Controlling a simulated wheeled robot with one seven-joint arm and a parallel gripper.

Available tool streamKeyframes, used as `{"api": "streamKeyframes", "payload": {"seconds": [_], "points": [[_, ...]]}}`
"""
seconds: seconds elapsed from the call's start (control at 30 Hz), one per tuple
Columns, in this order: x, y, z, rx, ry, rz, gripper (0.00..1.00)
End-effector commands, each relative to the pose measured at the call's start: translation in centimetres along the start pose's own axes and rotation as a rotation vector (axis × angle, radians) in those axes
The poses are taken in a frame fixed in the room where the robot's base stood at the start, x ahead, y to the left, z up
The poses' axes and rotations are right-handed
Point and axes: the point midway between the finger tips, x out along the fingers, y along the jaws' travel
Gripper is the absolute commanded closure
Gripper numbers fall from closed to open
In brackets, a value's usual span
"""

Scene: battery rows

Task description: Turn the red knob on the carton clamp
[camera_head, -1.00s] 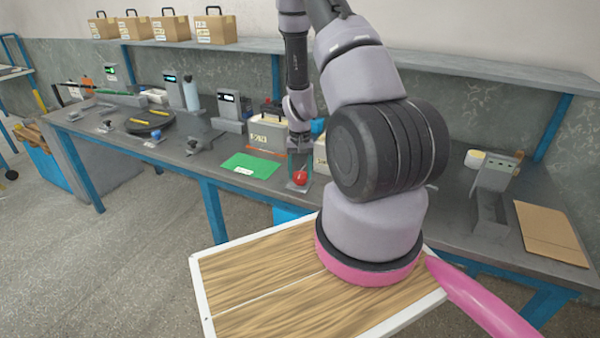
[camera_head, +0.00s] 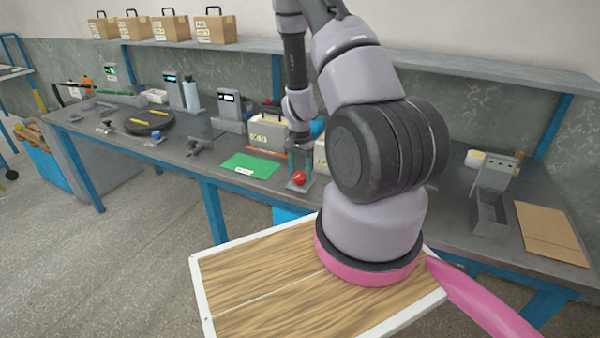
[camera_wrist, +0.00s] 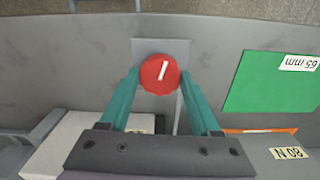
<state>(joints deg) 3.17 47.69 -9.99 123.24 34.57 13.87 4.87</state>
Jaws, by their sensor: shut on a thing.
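The red knob (camera_wrist: 160,73) is a round disc with a white line on its face, tilted slightly off vertical in the wrist view. It sits on a grey plate (camera_wrist: 147,48) near the front edge of the bench. My gripper (camera_wrist: 160,80) reaches it from above with two teal fingers, one on each side of the knob, closed on it. In the head view the knob (camera_head: 299,177) shows just below my gripper (camera_head: 300,165). The rest of the clamp is partly hidden by my gripper.
A green mat (camera_head: 252,166) lies on the bench left of the knob, with an orange strip (camera_wrist: 260,131) near it. A pale carton (camera_head: 268,132) stands behind. A blue knob (camera_head: 156,135) and a dark round turntable (camera_head: 150,123) are farther left.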

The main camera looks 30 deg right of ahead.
Motion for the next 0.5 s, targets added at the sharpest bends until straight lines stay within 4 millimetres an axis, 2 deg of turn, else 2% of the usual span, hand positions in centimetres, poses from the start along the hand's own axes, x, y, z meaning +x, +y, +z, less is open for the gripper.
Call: {"api": "streamKeyframes", "payload": {"seconds": [0.3,0.33,0.37,0.4,0.5], "points": [[-0.02,-0.02,0.00,0.000,0.000,-0.001,0.92],[-0.02,-0.02,0.00,0.000,0.000,0.000,0.25],[-0.02,-0.02,0.00,0.000,0.000,-0.001,0.13],[-0.02,-0.02,-0.01,0.000,0.000,-0.001,0.06],[-0.01,-0.02,0.00,0.000,0.000,0.000,0.06]]}}
